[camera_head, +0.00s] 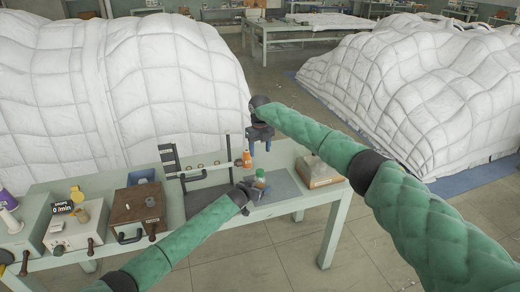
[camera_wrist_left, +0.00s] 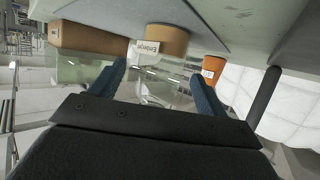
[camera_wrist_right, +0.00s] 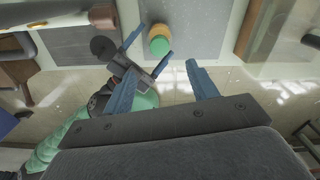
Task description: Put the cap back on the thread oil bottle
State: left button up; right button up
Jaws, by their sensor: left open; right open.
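A small tan and green bottle (camera_head: 260,178) stands on the grey mat of the bench. I cannot tell which is the thread oil bottle, nor pick out a loose cap. My left gripper (camera_head: 251,188) is open at the tan and green bottle, which lies between or just beyond its fingertips. My right gripper (camera_head: 261,142) is open and empty above the bench.
A dark rack (camera_head: 178,165) stands left of the mat, a brown box (camera_head: 137,205) and a meter box (camera_head: 78,228) farther left. A cardboard box (camera_head: 318,171) stands at the bench's right end. White duvet heaps (camera_head: 125,85) rise behind.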

pick_arm(q)
jog(key=shift+b+v, duration=0.55)
jog(key=shift+v, duration=1.65)
